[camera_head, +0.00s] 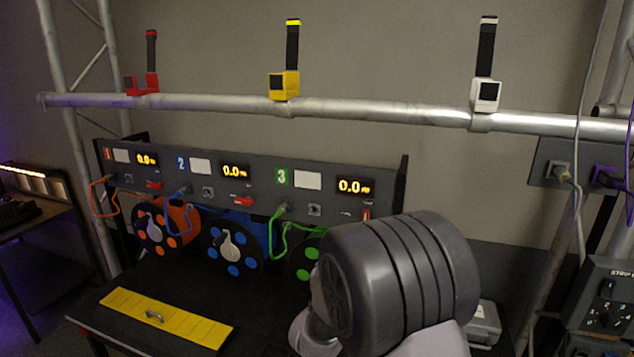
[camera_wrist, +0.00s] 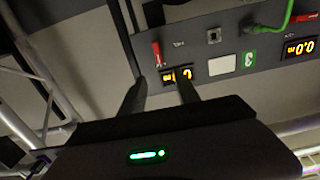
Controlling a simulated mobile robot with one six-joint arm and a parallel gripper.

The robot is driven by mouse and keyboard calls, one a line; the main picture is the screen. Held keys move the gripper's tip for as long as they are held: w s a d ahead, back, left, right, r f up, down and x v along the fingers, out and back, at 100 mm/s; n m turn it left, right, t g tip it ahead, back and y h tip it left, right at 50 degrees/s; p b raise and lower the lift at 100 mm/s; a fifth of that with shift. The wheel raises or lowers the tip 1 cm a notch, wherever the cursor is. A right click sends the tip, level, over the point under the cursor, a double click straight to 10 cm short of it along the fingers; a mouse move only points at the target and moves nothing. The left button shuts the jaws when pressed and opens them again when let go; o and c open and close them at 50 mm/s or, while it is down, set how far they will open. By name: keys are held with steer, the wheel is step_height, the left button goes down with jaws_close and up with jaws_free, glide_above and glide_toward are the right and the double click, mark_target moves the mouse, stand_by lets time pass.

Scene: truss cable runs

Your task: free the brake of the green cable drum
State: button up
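The green cable drum (camera_head: 305,262), black-faced with green spots, is mostly hidden behind my arm in the head view. Above it is panel section 3, marked by a green label (camera_head: 282,178) that also shows in the wrist view (camera_wrist: 249,58). A red lever (camera_head: 366,214) sits at this section's right end, and it shows upright in the wrist view (camera_wrist: 158,53). My gripper (camera_wrist: 161,82) is open and empty in the wrist view, its two dark fingers apart near section 3's lit display and the red lever. In the head view my arm hides it.
Sections 1 and 2 have red levers lying flat, such as section 2's (camera_head: 243,201). The orange drum (camera_head: 155,226) and blue drum (camera_head: 232,246) stand left. A green cable (camera_head: 284,225) hangs from section 3. A yellow plate (camera_head: 165,318) lies on the bench. A truss pipe (camera_head: 380,112) runs above.

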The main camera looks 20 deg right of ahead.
mark_target(365, 217)
steer(key=p+x, duration=0.1)
steer(key=x, duration=0.7)
steer(key=p+x, duration=0.1)
steer(key=x, duration=0.7)
steer(key=shift+d+r+p, duration=0.25)
steer(key=shift+d+p, duration=0.15)
steer(key=shift+d, duration=0.15)
jaws_close()
